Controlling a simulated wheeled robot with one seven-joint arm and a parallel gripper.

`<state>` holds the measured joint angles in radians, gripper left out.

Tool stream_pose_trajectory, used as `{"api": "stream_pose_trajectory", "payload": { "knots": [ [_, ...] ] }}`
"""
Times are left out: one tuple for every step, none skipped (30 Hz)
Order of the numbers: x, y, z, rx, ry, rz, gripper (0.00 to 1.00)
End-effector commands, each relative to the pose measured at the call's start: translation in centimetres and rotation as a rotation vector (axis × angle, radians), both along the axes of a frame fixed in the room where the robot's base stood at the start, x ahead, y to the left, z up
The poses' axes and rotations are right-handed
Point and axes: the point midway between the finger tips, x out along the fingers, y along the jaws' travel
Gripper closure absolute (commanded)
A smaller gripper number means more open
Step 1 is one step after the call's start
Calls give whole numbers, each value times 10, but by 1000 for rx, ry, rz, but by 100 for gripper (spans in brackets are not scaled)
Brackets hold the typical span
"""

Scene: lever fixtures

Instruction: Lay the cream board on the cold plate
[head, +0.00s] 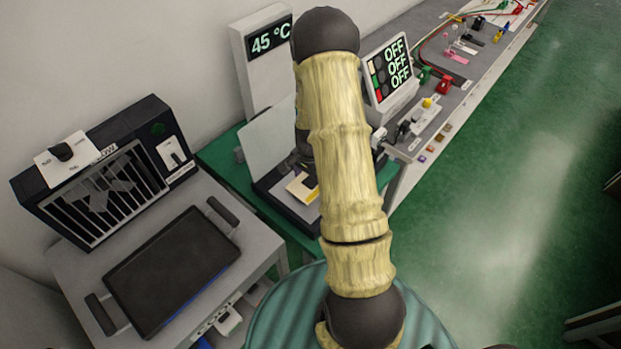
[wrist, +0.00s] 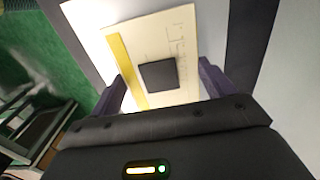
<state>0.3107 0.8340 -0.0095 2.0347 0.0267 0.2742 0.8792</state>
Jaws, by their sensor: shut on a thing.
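The cream board (wrist: 185,40) has a yellow strip along its left side and a dark square at its middle in the wrist view. My gripper (wrist: 160,78) has one finger at each side edge of the board and is shut on it. In the head view the board (head: 303,188) shows beside my arm, above a dark-framed station; my gripper (head: 301,165) is partly hidden there. Whether the board touches the surface beneath is unclear. A black flat plate with side handles (head: 172,270) lies bare on the left grey table; I cannot tell if it is the cold plate.
A black grilled box with switches (head: 105,175) stands behind the black plate. A "45 °C" display (head: 268,42) and a screen reading OFF (head: 392,68) stand at the back. A grey bench (head: 450,75) with small parts runs right. Green floor (head: 500,200) is open at right.

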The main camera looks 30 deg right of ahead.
Motion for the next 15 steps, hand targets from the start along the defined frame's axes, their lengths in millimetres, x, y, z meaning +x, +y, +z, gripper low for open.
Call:
{"api": "stream_pose_trajectory", "payload": {
  "knots": [
    [0, 0, -3, 1, 0, -1, 43],
    [0, 0, -4, 1, 0, -1, 43],
    [0, 0, -4, 0, -1, -1, 43],
    [0, 0, -4, 0, -1, -1, 43],
    [0, 0, -4, 0, -1, -1, 43],
    [0, 0, -4, 0, -1, -1, 43],
    [0, 0, -4, 0, -1, -1, 43],
    [0, 0, -4, -1, -1, -1, 43],
    [0, 0, -4, -1, -1, 0, 43],
    [0, 0, -5, 0, -1, 0, 43],
    [0, 0, -6, 0, -1, 0, 43],
    [0, 0, -7, -1, -1, 0, 43],
    [0, 0, -7, -1, -1, 0, 17],
    [0, 0, -7, -1, -1, 0, 11],
    [0, 0, -6, -1, -1, 0, 3]
  ]
}}
